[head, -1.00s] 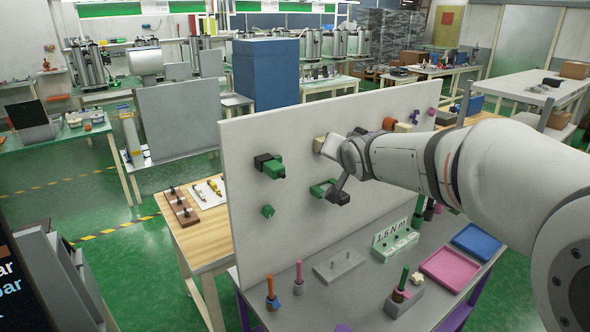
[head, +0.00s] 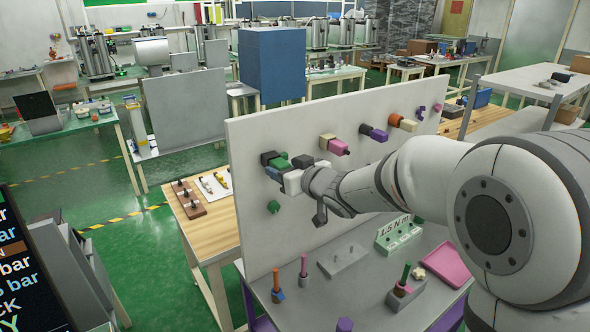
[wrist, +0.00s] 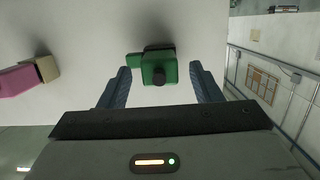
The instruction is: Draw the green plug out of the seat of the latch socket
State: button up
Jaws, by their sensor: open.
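The green plug (head: 281,160) sits at the black socket (head: 267,158) on the upper left of the upright white panel. In the wrist view the green plug (wrist: 150,72) shows a dark round knob on its near end and a green tab at its side. My gripper (head: 289,170) is beside the plug in the head view. In the wrist view my gripper (wrist: 160,70) is open, with one finger on each side of the plug and visible gaps. The seat behind the plug is hidden there.
A small green knob (head: 273,207) is below. A grey bench with a pink tray (head: 447,262) and several upright pegs stands in front.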

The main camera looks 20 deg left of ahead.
jog(key=shift+w+a+f, duration=0.1)
jog(key=shift+w+a, duration=0.25)
jog(key=shift+a, duration=0.05)
jog(key=c, duration=1.2)
jog(key=shift+s+d, duration=0.15)
jog(key=shift+f+v, duration=0.15)
jog(key=shift+v, duration=0.7)
jog(key=shift+f+v, duration=0.15)
jog(key=shift+v, duration=0.75)
jog(key=shift+f+v, duration=0.2)
jog(key=shift+v, duration=0.65)
jog(key=shift+r, duration=0.1)
